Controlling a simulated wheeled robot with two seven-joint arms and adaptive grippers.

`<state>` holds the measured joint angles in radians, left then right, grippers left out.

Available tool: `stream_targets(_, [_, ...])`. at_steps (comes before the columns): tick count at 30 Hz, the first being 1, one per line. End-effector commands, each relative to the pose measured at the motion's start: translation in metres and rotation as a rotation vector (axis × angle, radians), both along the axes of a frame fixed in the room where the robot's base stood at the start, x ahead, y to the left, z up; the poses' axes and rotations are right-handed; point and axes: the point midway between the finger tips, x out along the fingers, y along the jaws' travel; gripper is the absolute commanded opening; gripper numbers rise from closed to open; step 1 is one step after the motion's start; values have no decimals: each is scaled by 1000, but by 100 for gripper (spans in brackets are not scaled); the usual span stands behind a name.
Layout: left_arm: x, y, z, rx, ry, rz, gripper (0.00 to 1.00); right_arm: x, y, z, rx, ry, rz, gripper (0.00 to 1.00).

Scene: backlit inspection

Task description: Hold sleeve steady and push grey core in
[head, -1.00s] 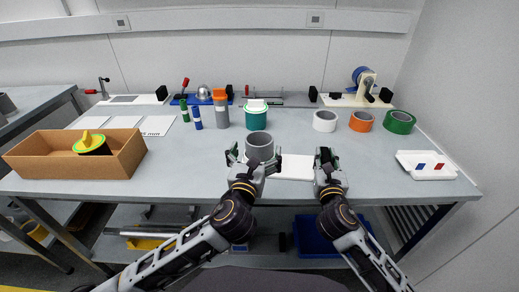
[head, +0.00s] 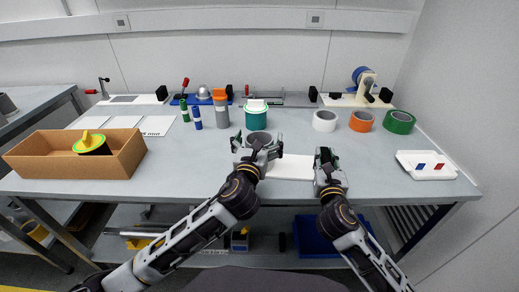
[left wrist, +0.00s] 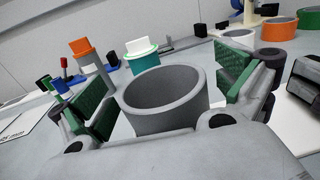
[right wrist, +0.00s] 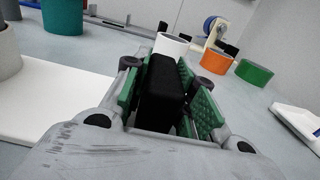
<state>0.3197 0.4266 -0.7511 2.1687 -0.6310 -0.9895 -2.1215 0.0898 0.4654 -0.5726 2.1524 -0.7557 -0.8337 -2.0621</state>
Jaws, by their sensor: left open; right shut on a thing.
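A grey hollow cylinder (head: 257,137), open at the top, stands upright at mid-table. I cannot tell from its look whether it is the sleeve or the core. In the left wrist view the grey cylinder (left wrist: 165,100) stands between the spread green-padded fingers of my left gripper (head: 258,150), with gaps at both sides. My left gripper is open and low over the table. My right gripper (head: 326,156) is shut on a black block (right wrist: 162,88), to the right of the cylinder and apart from it. The cylinder's lower part is hidden by my left gripper in the head view.
A white board (head: 292,168) lies between the grippers. A teal container with a white lid (head: 256,117) stands close behind the cylinder. White (head: 325,121), orange (head: 361,121) and green rings (head: 399,122) stand back right. A cardboard box (head: 40,162) is at left.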

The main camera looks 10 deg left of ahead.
Motion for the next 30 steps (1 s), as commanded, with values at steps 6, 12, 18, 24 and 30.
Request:
stream_targets(6, [0,0,0,0,0,0,94,0,0,-2,-1,5,-1,0])
stream_targets(12, [0,0,0,0,1,0,68,0,0,-2,0,5,-1,0])
stream_targets(18, [0,0,0,0,0,0,47,0,0,-2,-1,5,-1,0])
stream_targets(24, [0,0,1,0,-1,0,47,0,0,-2,-1,5,-1,0])
stream_targets(30, [0,0,8,0,-2,1,47,0,0,-2,-1,5,-1,0])
